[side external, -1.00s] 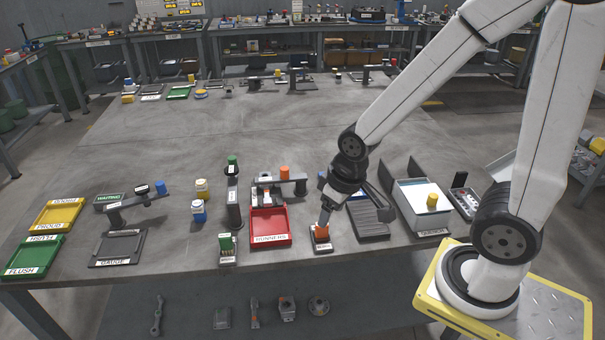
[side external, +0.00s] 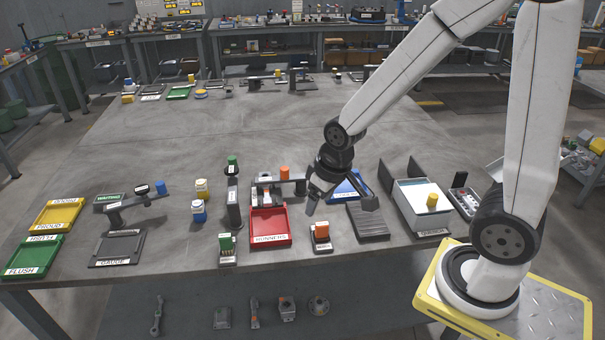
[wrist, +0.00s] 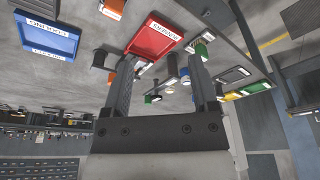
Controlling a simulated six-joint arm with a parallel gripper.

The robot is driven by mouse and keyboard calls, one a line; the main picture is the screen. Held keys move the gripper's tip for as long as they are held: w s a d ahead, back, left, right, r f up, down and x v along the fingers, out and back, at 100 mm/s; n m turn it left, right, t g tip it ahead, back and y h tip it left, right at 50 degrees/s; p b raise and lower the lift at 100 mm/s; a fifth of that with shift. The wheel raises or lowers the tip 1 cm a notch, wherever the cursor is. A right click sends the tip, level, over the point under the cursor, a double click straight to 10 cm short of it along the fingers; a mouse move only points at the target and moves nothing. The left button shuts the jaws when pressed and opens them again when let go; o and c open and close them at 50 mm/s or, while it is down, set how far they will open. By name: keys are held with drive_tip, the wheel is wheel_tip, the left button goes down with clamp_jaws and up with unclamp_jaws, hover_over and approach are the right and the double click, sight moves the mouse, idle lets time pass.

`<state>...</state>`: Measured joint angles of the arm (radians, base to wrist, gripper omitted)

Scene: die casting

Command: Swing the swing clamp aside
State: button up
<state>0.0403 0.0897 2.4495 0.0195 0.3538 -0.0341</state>
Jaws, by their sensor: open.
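A dark bar with an upright orange knob (side external: 285,172) lies across a small fixture behind the red tray; it looks like the swing clamp. Its right end is close to my gripper's left finger in the side view. The orange knob also shows in the wrist view (wrist: 139,66), beside the left finger. My gripper (side external: 340,204) is open and empty, above the table to the right of the bar. Its two fingers (wrist: 161,62) stand wide apart in the wrist view. Another bar with a blue knob (side external: 161,187) stands at the gauge, far left.
The red tray (side external: 287,238) and a holder with an orange block (side external: 322,231) are in front. A blue tray (side external: 350,181) and a ribbed dark tray (side external: 368,232) are right. A green-capped post (side external: 233,161) stands left of the fixture. The table's back middle is clear.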

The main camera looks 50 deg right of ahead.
drive_tip(key=w+d+f+m, duration=0.1)
drive_tip(key=w+d, duration=0.2)
drive_tip(key=w, duration=0.3)
drive_tip(key=w+d+f, duration=0.1)
drive_tip(key=w+d, duration=0.3)
drive_tip(key=w, duration=0.2)
drive_tip(key=m+t, duration=0.1)
drive_tip(key=t, duration=0.1)
approach(285, 168)
drive_tip(key=x, duration=0.3)
drive_tip(key=shift+a+r+h, duration=0.15)
drive_tip(key=shift+a+h, duration=0.2)
drive_tip(key=shift+h, duration=0.05)
drive_tip(key=shift+x, duration=3.9)
drive_tip(key=shift+s, duration=0.1)
clamp_jaws()
drive_tip(key=shift+d, duration=0.1)
